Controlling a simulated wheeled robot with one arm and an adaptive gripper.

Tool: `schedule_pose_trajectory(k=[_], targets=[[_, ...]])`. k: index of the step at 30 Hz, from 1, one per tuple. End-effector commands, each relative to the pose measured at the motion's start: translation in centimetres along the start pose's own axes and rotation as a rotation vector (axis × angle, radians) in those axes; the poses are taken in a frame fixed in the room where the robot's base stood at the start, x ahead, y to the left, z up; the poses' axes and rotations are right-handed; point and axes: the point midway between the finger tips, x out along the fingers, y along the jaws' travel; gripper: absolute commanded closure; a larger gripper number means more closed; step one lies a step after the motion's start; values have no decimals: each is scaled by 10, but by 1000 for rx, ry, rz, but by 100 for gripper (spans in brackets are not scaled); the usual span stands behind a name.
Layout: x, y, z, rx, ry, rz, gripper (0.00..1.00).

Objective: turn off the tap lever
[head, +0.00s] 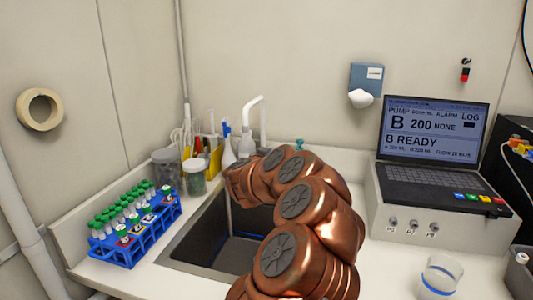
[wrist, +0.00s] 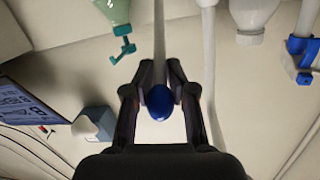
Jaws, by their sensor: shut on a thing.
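In the wrist view my gripper (wrist: 160,103) is closed around a lever with a rounded blue end (wrist: 159,100). One dark finger lies on each side of it, and a grey rod (wrist: 159,35) runs up from the blue end. In the head view my copper arm reaches over the sink (head: 185,245) and hides the lever and my fingertips. A white bent spout (head: 252,103) rises behind the arm. A thin pale vertical streak (head: 229,215), perhaps water, shows above the basin.
A blue rack (head: 130,250) of green-capped tubes stands left of the sink, with jars (head: 193,178) behind. The laptop (head: 430,150) sits on a white box at right. Green (wrist: 122,46) and blue (wrist: 303,60) fittings flank my gripper.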

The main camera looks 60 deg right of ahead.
Motion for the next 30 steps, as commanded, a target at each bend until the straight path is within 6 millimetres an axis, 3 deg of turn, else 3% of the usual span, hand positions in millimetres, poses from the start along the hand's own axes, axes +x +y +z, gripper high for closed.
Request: schedule_pose_trajectory(k=[8, 9, 13, 23, 30], targets=[[0, -1, -2, -1, 4, -3, 100], [0, -1, -3, -1, 5, -3, 75], [0, -1, -2, -1, 4, -2, 62], [-1, -1, -1, -1, 3, -1, 62], [-21, -1, -2, 0, 3, -3, 62]])
